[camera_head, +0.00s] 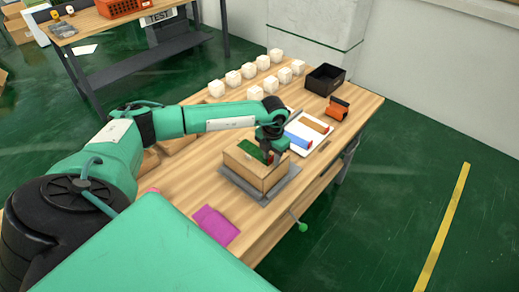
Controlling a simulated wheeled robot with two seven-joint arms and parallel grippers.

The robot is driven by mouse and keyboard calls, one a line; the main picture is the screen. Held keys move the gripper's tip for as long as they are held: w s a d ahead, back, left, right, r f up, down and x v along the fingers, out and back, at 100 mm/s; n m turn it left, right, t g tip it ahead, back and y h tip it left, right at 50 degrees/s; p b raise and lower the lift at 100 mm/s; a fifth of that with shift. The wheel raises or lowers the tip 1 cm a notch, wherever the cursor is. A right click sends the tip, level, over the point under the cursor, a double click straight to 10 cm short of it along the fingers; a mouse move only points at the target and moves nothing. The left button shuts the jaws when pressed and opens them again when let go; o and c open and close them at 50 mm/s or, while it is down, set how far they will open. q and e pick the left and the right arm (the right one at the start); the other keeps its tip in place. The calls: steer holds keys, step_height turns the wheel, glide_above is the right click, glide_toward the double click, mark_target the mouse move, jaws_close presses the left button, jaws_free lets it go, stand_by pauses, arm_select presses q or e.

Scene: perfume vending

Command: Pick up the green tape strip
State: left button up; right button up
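The green tape strip (250,149) lies along the top of a brown cardboard box (243,166). My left gripper (269,157) reaches down over the box at the strip's right end, with a small red part by its fingertips. The gripper covers that end of the strip, and the fingers are too small to show whether they are open or shut on it. My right gripper is out of view.
The box stands on a grey plate (271,194) on the wooden table. A white tray (296,147) holds blue and brown strips. An orange-and-black tape dispenser (337,109), a black bin (324,79) and several white cubes (248,71) stand behind. A magenta cloth (215,225) lies in front.

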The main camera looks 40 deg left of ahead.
arm_select(q)
jaws_close()
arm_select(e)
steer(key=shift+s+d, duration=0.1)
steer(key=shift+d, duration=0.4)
